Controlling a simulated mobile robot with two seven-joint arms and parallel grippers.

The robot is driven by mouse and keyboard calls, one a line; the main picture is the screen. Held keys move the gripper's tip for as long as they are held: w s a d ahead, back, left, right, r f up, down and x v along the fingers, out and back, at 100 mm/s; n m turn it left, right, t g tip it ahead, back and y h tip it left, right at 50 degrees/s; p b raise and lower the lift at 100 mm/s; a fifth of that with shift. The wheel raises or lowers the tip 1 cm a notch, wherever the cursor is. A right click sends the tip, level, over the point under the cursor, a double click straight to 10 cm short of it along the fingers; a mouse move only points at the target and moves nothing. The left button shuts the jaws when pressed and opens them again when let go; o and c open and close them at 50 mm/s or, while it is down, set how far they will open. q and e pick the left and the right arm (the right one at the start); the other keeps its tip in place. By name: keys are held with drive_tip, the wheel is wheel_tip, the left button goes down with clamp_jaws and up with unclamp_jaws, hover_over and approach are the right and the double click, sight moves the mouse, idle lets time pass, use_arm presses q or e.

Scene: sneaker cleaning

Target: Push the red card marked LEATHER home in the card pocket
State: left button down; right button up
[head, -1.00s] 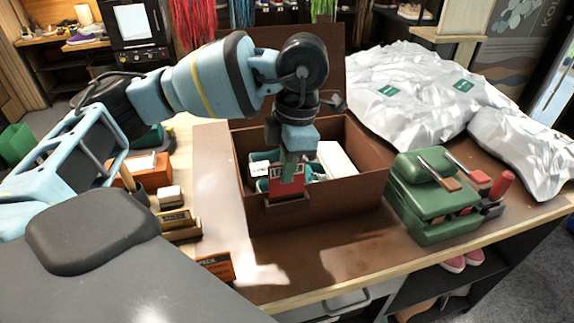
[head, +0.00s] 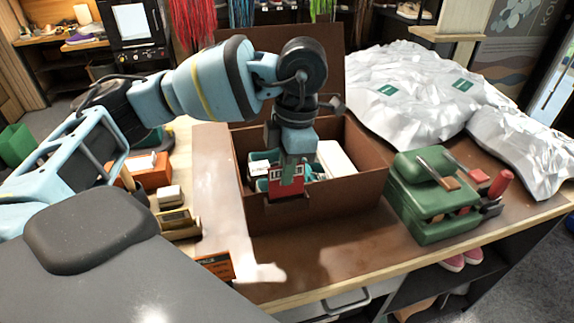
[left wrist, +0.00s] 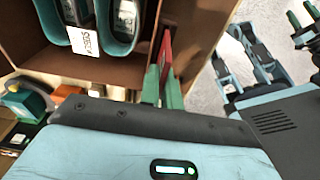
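The red card (head: 290,190) stands upright at the pocket (head: 288,200) on the front wall of the brown box. Its lettering is mostly hidden behind my left gripper (head: 288,172), which points down over its upper part. How deep the card sits in the pocket is hidden. My right gripper (left wrist: 303,18) is at the top right of the left wrist view, fingers apart and empty.
The brown box (head: 335,199) holds teal-trimmed items and a white block. A green device (head: 430,205) with a red handle stands to its right. White crumpled sheets (head: 425,90) lie behind. An orange-faced sign (head: 216,266) stands at the front left.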

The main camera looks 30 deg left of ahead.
sight(284, 196)
use_arm(q)
drive_tip(key=shift+f+b, duration=0.45)
drive_tip(key=shift+f, duration=1.3)
drive_tip(key=c, duration=1.5)
unclamp_jaws()
drive_tip(key=shift+c, duration=0.2)
drive_tip(key=r, duration=0.8)
drive_tip(key=shift+w+d, duration=0.35)
drive_tip(key=shift+f, duration=0.15)
